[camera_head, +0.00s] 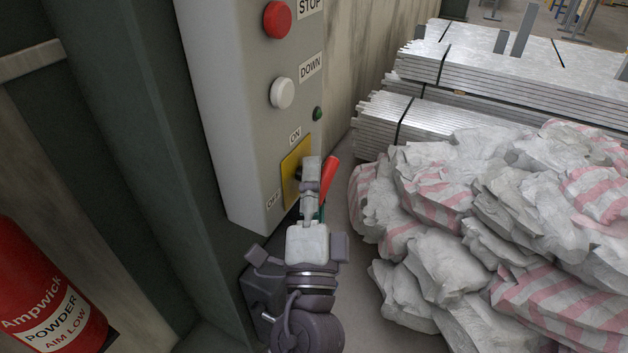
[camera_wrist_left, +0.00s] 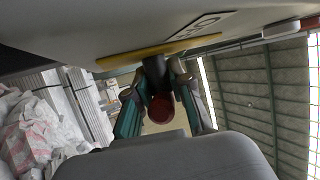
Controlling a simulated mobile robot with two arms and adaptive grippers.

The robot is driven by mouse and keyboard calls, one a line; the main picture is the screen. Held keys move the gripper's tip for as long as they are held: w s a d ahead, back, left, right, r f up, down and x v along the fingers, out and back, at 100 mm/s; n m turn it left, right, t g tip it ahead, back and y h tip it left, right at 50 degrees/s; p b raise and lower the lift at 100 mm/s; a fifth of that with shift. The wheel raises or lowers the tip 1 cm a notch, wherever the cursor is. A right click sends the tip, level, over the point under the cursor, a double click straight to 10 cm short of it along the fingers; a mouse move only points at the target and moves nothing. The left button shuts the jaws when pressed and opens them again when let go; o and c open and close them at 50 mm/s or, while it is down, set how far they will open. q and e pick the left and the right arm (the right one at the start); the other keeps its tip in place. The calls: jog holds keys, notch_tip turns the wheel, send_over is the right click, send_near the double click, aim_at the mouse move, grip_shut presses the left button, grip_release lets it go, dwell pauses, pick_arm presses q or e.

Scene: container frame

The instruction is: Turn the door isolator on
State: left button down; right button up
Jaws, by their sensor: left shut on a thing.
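The door isolator is a yellow plate (camera_head: 294,168) with a red handle (camera_head: 329,173), low on the grey control box (camera_head: 222,100). An ON label (camera_head: 295,135) is above the plate and an OFF label (camera_head: 272,200) is at its lower left. My left gripper (camera_head: 314,188) is at the plate and shut on the red handle. In the left wrist view the handle's red end (camera_wrist_left: 160,108) sits between the two fingers, below the yellow plate (camera_wrist_left: 165,52). The fingers partly hide the handle, so its exact setting is unclear. My right gripper is not in view.
Crumpled sacks (camera_head: 470,215) and metal stacks (camera_head: 500,75) fill the right. A red extinguisher (camera_head: 40,295) stands at lower left.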

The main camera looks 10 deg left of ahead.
pick_arm(q)
jog(key=c, duration=1)
grip_release()
jog(key=v, duration=1.2)
